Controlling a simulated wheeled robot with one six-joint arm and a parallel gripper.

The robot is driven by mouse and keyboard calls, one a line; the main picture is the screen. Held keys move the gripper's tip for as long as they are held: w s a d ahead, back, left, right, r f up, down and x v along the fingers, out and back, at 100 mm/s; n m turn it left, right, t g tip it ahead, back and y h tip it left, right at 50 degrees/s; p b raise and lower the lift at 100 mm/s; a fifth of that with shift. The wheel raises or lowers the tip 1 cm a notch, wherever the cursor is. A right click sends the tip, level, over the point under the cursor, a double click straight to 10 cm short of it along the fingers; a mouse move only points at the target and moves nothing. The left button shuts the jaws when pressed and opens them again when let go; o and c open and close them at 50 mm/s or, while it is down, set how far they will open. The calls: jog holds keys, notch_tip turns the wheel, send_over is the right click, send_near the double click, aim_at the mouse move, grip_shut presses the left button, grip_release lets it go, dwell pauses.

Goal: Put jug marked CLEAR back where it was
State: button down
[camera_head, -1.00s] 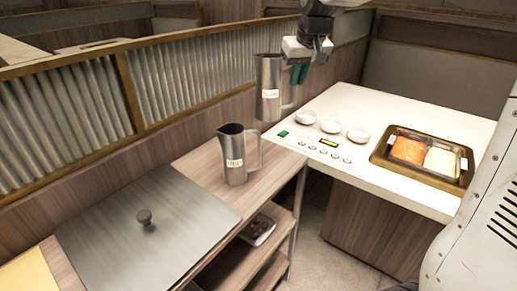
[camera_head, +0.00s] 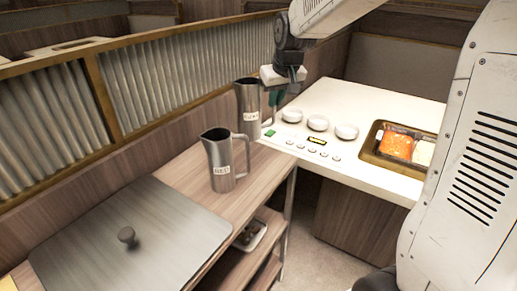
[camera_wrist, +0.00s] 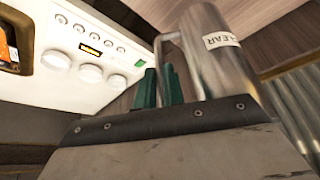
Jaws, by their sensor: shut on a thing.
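The steel jug marked CLEAR (camera_head: 247,112) is upright at the far end of the wooden shelf top, behind the other jug. The steel jug marked RED (camera_head: 220,165) stands upright on the shelf top (camera_head: 262,170), nearer to the camera.
A steel lid with a knob (camera_head: 120,265) covers the near left of the shelf. A corrugated partition (camera_head: 190,75) runs along the back left.

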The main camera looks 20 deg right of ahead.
notch_tip(320, 180, down, 9)
dwell(0.4)
jog(key=shift+f, duration=0.1)
jog(key=c, duration=1.5)
grip_release()
jog(key=v, duration=1.2)
jog(key=s+a+f+g, duration=0.1)
jog(key=s+a+g, duration=0.2)
jog(key=s, duration=2.7)
jog(key=shift+s+f, duration=0.2)
jog(key=shift+s, duration=0.05)
jog(key=shift+a, duration=0.1)
